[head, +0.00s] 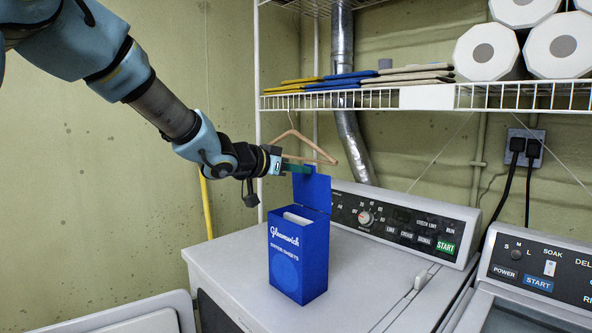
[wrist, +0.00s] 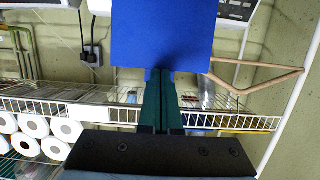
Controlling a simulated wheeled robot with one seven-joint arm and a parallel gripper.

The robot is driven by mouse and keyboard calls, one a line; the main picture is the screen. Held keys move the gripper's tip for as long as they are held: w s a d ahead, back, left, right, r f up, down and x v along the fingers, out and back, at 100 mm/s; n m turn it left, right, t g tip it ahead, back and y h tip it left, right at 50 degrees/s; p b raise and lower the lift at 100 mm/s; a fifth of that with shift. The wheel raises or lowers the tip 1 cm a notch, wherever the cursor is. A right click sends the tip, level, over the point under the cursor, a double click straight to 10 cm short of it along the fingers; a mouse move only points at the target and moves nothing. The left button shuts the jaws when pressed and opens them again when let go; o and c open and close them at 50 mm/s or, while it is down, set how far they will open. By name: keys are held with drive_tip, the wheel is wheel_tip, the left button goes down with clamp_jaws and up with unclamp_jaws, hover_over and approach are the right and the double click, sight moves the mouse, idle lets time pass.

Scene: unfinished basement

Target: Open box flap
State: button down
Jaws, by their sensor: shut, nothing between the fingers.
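A blue box of dryer sheets (head: 298,258) stands upright on top of a white machine. Its blue flap (head: 312,190) stands up from the box's back edge, and pale contents show in the open top. My gripper (head: 297,168) is shut and empty, with its green fingertips at the flap's upper edge. In the wrist view the flap (wrist: 162,35) fills the top middle, and the gripper's fingertips (wrist: 160,75) lie together at its edge. I cannot tell whether they touch it.
The white machine top (head: 225,262) has free room around the box. A control panel (head: 400,220) rises behind it. A wire shelf (head: 420,98) holds folded cloths and paper rolls above. A wooden hanger (head: 305,145) hangs just behind my gripper.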

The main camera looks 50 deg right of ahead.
drive_tip(key=shift+d+r, duration=0.1)
drive_tip(key=shift+d, duration=0.4)
drive_tip(key=shift+s+d+p, duration=0.1)
drive_tip(key=shift+d+p, duration=0.35)
drive_tip(key=shift+d, duration=0.65)
drive_tip(key=x, duration=0.2)
drive_tip(key=shift+d, duration=0.35)
drive_tip(key=p+v, duration=0.3)
drive_tip(key=v, duration=0.7)
drive_tip(key=shift+a+f, duration=0.15)
drive_tip(key=shift+f, duration=0.2)
